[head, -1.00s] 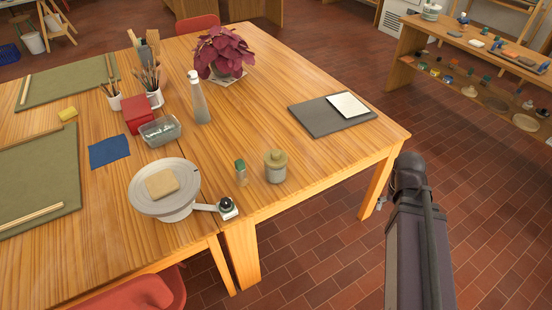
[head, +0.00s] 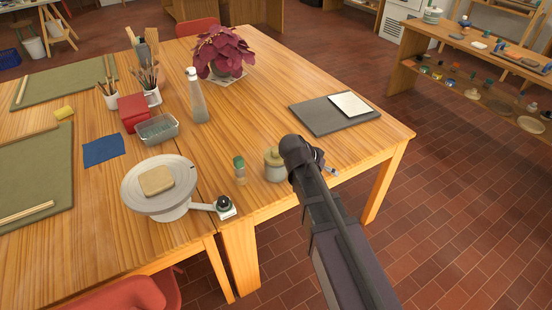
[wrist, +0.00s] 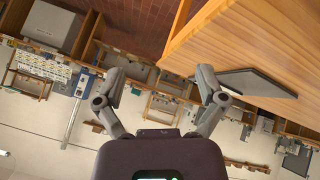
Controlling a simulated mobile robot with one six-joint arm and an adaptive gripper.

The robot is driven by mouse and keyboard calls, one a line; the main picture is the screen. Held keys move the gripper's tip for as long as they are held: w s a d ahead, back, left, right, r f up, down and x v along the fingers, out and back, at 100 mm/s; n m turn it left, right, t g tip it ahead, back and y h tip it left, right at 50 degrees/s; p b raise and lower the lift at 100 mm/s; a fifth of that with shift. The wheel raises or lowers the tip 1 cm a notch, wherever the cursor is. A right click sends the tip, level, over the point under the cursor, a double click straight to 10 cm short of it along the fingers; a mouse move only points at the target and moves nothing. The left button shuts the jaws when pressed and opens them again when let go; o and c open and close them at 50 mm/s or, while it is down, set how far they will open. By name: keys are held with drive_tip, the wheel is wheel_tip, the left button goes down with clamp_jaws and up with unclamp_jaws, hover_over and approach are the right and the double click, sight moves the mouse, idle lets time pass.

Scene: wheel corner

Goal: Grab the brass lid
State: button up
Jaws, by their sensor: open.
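The brass lid (head: 272,154) is a dull yellow cap with a small knob, seated on a pale round jar (head: 274,172) near the table's front right edge. My arm partly overlaps the jar's right side in the head view. My gripper (wrist: 158,88) is open and empty in the wrist view, its two fingers spread wide. In the head view it is mostly hidden behind my arm, with only a small part showing right of the jar. The lid does not show in the wrist view.
A small green-capped bottle (head: 240,169) stands just left of the jar. A turntable (head: 146,200) with a clay slab is further left. A grey board (head: 318,119) with a white sheet lies behind right. The wooden table (head: 250,120) is clear behind the jar.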

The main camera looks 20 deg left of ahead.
drive_tip(key=a+t+b, duration=0.2)
drive_tip(key=a+t, duration=0.1)
drive_tip(key=a, duration=0.9)
drive_tip(key=m+t+b, duration=0.2)
drive_tip(key=t, duration=0.2)
approach(272, 151)
drive_tip(key=s, duration=0.1)
drive_tip(key=shift+s+a+r, duration=0.15)
drive_tip(key=shift+a+r, duration=0.05)
drive_tip(key=shift+r, duration=0.25)
drive_tip(key=b+x, duration=0.3)
drive_tip(key=x, duration=0.5)
drive_tip(key=shift+a+f, duration=0.1)
drive_tip(key=shift+f, duration=0.1)
drive_tip(key=shift+w+b, duration=0.3)
drive_tip(key=shift+d, duration=0.2)
